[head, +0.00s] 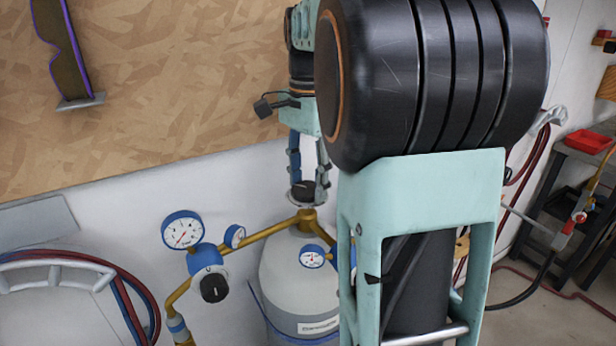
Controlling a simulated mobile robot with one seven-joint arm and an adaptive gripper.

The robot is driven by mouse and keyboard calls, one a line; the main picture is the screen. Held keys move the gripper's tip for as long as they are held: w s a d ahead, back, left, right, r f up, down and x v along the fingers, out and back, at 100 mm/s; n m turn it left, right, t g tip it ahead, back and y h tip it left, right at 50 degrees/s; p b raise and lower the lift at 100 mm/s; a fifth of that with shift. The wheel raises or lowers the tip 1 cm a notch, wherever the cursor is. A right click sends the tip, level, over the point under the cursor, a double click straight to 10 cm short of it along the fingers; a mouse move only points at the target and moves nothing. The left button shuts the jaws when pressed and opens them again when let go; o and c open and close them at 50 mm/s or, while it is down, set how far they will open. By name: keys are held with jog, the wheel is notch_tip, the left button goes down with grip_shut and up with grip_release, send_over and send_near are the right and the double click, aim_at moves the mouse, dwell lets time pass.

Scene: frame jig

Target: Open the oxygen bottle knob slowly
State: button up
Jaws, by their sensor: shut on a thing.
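The oxygen bottle (290,270) is a pale grey cylinder with a blue band, standing against the white wall in the middle of the head view. Its black knob (303,188) sits on top of the brass valve (308,216). My gripper (308,182) comes down from above, with its fingers on either side of the knob, and is shut on it. My arm covers the bottle's right side and part of the valve.
A regulator with a blue gauge (183,232) and a black dial (214,288) hangs left of the bottle. Red and blue hoses (137,310) and a metal frame (55,262) are at lower left. A dark workbench (572,180) with a red tray (589,142) stands at right.

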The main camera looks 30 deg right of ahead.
jog(key=n+p, duration=0.3)
jog(key=n, duration=0.4)
jog(key=shift+r, duration=0.1)
jog(key=n+p, duration=0.1)
jog(key=n, duration=0.2)
jog(key=shift+a+n, duration=0.1)
jog(key=shift+n, duration=0.3)
jog(key=n+p, duration=0.1)
jog(key=n, duration=0.2)
jog(key=shift+n, duration=0.3)
jog(key=n+p, duration=0.1)
jog(key=n, duration=0.2)
jog(key=shift+w+a+n, duration=0.1)
jog(key=shift+n, duration=0.2)
jog(key=n, duration=0.3)
jog(key=shift+n+p, duration=0.3)
jog(key=shift+n, duration=0.1)
jog(key=n, duration=0.3)
jog(key=shift+n+p, duration=0.45)
jog(key=shift+n, duration=1.55)
